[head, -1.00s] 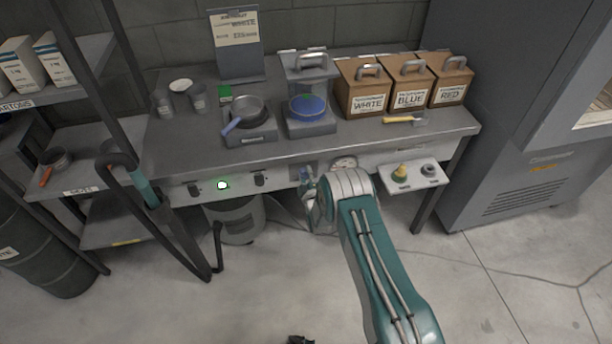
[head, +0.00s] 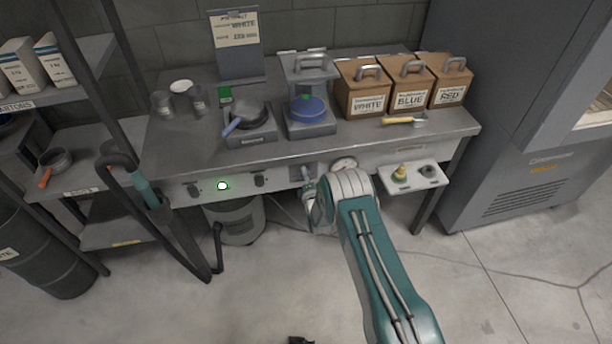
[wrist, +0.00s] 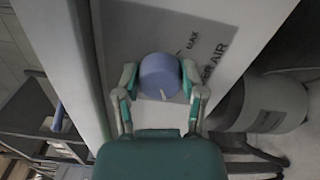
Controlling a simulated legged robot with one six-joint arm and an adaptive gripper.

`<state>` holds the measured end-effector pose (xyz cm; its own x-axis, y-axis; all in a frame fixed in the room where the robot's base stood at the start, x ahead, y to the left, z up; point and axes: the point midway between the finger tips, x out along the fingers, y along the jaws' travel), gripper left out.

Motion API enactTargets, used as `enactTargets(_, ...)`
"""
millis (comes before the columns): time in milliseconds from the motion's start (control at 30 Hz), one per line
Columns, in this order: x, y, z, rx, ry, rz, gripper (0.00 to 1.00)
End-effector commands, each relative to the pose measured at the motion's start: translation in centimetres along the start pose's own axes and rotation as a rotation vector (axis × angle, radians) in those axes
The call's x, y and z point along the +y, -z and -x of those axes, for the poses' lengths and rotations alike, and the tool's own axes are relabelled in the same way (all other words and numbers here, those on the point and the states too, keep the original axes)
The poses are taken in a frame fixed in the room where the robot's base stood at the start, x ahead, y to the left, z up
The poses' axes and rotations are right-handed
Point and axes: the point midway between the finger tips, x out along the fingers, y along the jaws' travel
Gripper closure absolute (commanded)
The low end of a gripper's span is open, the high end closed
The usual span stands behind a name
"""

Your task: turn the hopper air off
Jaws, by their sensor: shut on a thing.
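The hopper air knob (wrist: 160,76) is a round blue knob with a pale pointer line, on a grey panel plate (wrist: 140,35) in the wrist view. The plate carries printed lettering with "MAX" and "AIR" to the right of the knob. My gripper (wrist: 160,84) is shut on the knob, one finger on each side. The pointer line shows at the knob's lower edge as seen in the wrist view. In the head view, my gripper (head: 307,184) is at the bench's front panel, and my own wrist hides most of the knob.
A lit green lamp (head: 222,186) and dark knobs are on the panel to the left. A small white shelf (head: 414,179) juts out at right. A grey canister (head: 236,222) stands below.

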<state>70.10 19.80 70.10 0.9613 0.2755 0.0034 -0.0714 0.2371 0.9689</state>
Motion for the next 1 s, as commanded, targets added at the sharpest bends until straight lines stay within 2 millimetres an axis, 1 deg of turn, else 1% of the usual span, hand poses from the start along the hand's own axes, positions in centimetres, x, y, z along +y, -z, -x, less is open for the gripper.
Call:
enactTargets(33, -0.14, 0.48, 0.09, 0.011, 0.005, 0.011, 0.95)
enactTargets(533, -0.32, 0.55, 0.20, 0.012, 0.009, 0.027, 0.95)
enactTargets(567, -0.33, 0.55, 0.20, 0.012, 0.009, 0.027, 0.43)
enactTargets(600, -0.33, 0.56, 0.21, 0.013, 0.009, 0.027, 0.25)
enactTargets(633, -0.32, 0.54, 0.20, 0.012, 0.009, 0.027, 0.12)
enactTargets(1000, -0.13, 0.10, 0.18, 0.004, 0.004, 0.025, 0.12)
